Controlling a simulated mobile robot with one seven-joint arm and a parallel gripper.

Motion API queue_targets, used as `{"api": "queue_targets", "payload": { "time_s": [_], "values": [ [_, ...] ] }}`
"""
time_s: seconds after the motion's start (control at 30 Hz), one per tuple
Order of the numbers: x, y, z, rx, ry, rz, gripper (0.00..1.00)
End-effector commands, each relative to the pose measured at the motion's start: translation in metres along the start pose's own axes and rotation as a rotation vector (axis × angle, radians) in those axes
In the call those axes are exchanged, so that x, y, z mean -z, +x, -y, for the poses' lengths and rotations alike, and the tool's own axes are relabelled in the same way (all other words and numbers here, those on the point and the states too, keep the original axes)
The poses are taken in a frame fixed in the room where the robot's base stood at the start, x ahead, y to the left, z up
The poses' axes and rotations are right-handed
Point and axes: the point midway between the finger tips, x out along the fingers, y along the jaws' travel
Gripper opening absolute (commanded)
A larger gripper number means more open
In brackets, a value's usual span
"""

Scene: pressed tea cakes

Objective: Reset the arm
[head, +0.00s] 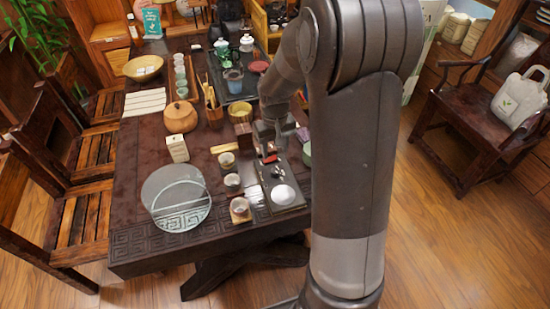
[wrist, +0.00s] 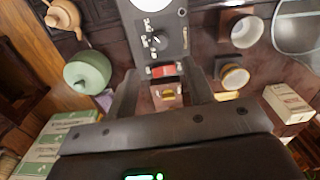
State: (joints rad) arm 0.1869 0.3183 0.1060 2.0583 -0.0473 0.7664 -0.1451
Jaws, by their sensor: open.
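My gripper (head: 272,140) hangs over the right side of the dark tea table (head: 135,190), above the far end of a dark grey tray (head: 290,208). In the wrist view, my gripper (wrist: 163,88) has its two fingers apart. A small red item (wrist: 163,71) and a small wooden piece with a yellow spot (wrist: 167,96) show in the gap between the fingers. Neither is clearly gripped. The grey tray (wrist: 150,18) lies beyond the fingertips. My arm hides part of the table's right side in the head view.
Small cups (head: 232,181) stand left of the tray, near a clear round glass piece (head: 175,195) and a small white carton (head: 178,148). A round wooden jar (head: 180,117) stands farther back. A green round jar (wrist: 88,70) is close left in the wrist view.

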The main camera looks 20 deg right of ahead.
Motion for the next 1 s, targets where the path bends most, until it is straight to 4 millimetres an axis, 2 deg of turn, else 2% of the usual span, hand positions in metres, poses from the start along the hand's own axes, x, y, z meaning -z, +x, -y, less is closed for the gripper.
{"api": "queue_targets", "payload": {
  "time_s": [0.13, 0.63, 0.73, 0.87, 1.0],
  "values": [
    [0.000, -0.011, 0.000, 0.000, 0.000, -0.001, 0.48],
    [0.000, -0.013, 0.000, 0.000, -0.001, 0.000, 0.48],
    [-0.002, -0.018, 0.001, -0.003, 0.000, -0.007, 0.48],
    [-0.012, -0.041, 0.006, -0.016, 0.003, -0.040, 0.48],
    [-0.034, -0.078, 0.015, -0.033, 0.014, -0.097, 0.48]
  ]
}}
